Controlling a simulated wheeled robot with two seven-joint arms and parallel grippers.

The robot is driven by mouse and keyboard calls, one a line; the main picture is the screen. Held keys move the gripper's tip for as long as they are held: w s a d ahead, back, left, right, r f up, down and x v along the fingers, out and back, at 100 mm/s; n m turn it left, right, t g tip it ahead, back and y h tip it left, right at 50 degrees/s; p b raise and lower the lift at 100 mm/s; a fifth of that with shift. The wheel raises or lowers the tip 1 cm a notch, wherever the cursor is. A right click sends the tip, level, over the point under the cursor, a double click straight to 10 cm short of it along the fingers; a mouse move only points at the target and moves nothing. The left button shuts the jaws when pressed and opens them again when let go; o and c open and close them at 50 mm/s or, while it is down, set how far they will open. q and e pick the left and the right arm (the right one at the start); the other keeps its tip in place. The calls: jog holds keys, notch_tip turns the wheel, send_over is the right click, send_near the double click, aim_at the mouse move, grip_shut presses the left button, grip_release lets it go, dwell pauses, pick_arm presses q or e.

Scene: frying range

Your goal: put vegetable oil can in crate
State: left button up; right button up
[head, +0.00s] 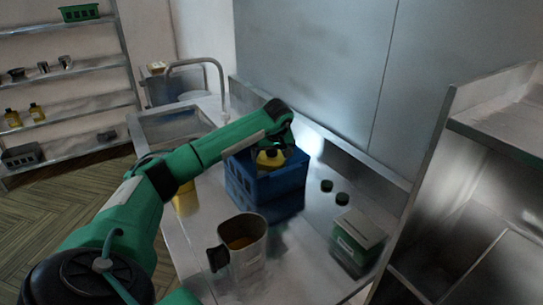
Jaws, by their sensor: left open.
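A blue crate (262,190) stands on the metal counter. A yellow container (269,159), which looks like an oil can, is inside it with its top showing above the rim. My left gripper (284,138) is above the far side of the crate, close to the yellow container; it is open, and its fingers are hard to make out. Another yellow object (186,202) stands left of the crate, partly hidden by my left arm. I cannot read a label on either. My right gripper is out of view.
A metal jug (243,250) with brown contents stands in front of the crate. A sink with a tap (222,75) lies behind; a wall closes the back.

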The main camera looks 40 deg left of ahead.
pick_arm(q)
jog(key=b+v, duration=0.2)
jog(key=v, duration=0.7)
jog(key=shift+d+r, duration=0.15)
jog(key=shift+r, duration=0.25)
jog(key=shift+v, duration=0.75)
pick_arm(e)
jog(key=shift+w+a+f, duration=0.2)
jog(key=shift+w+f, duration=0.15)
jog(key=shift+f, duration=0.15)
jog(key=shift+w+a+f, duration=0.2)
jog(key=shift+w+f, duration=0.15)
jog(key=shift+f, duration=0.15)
pick_arm(q)
jog(key=shift+s, duration=0.1)
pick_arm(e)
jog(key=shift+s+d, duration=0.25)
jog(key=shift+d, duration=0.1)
